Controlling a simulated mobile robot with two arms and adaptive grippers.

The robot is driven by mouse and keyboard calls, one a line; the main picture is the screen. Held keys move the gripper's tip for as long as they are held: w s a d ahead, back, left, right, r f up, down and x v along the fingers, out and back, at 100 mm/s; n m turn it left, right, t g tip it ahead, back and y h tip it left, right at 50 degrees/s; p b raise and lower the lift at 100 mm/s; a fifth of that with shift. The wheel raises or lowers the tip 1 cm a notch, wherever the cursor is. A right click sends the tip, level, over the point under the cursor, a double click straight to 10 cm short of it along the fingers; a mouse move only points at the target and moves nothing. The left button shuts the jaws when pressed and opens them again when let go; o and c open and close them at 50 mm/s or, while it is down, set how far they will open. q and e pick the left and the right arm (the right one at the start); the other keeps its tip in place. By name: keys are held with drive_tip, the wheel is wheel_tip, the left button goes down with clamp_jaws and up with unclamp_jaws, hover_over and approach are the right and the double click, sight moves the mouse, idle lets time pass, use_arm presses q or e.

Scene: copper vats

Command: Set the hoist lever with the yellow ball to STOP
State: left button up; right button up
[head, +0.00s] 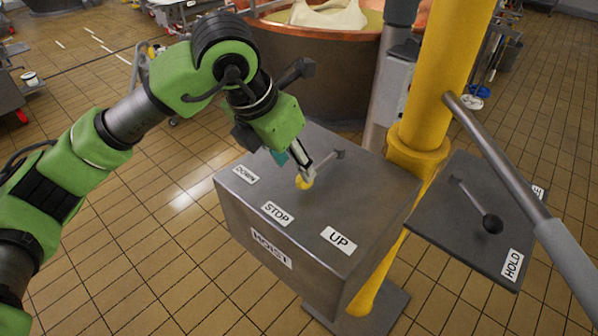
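The hoist lever's yellow ball (304,183) is above the sloping top of the grey hoist box (375,205). Its rod runs from a pivot (339,154) at the upper right toward the ball. The lever points roughly at the STOP label (277,213), between the DOWN label (246,174) and the UP label (338,240). My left gripper (302,166) reaches down from the upper left, its fingertips right at the ball and partly covering it. I cannot tell whether the fingers are closed on it. My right gripper is not in view.
A yellow post (440,70) stands behind the box. To its right is a dark panel (450,215) with a black-ball lever (492,223) and a HOLD label (512,264). A long grey bar (500,165) crosses above that panel. A copper vat (325,75) stands behind.

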use_arm(q)
drive_tip(key=v, duration=0.6)
idle(0.3)
